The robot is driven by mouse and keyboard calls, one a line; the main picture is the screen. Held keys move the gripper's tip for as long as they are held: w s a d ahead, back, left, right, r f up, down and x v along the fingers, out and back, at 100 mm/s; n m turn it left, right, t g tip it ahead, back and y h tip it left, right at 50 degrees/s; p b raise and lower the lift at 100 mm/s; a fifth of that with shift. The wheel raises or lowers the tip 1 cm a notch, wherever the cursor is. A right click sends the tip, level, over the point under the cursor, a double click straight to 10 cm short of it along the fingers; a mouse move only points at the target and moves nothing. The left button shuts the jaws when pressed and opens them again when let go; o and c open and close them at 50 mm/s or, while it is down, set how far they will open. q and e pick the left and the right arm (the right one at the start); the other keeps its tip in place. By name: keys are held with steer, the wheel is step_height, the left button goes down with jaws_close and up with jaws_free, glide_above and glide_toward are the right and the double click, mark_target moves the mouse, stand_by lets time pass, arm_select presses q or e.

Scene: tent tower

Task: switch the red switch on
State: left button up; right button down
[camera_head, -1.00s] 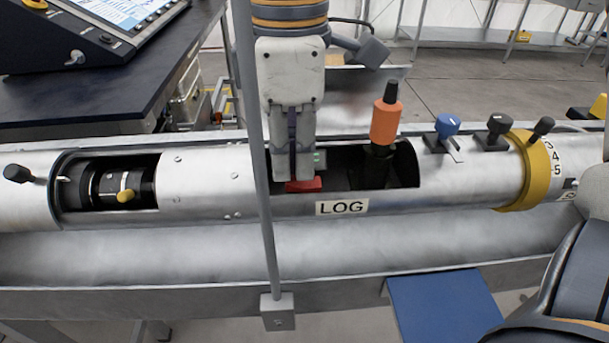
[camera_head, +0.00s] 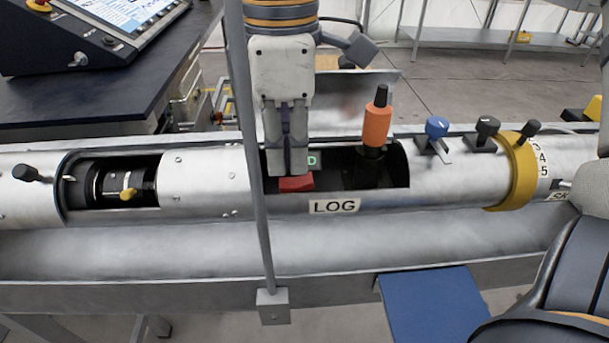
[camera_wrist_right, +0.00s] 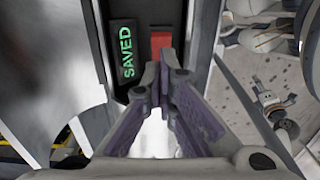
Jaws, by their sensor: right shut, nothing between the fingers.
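The red switch (camera_head: 296,184) sits in the open slot of the long metal tube, just above the LOG label (camera_head: 335,206). It also shows in the right wrist view (camera_wrist_right: 160,42), just beyond my fingertips. Beside it is a dark display (camera_wrist_right: 125,52) with green letters reading SAVED; only its last letter shows in the head view. My right gripper (camera_head: 287,172) points down into the slot, shut and empty, with its tips at the switch's upper edge. I cannot tell whether they touch it. The fingers hide part of the switch. My left gripper is out of view.
An orange-handled tool (camera_head: 377,124) stands upright in the slot, right of the gripper. Blue (camera_head: 437,127) and black (camera_head: 487,128) knobs and a yellow ring (camera_head: 515,175) lie further right. A thin grey post (camera_head: 256,150) stands in front, close left of the gripper.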

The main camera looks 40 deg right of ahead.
mark_target(289, 183)
steer(key=shift+s+r, duration=0.1)
steer(key=shift+r, duration=2.55)
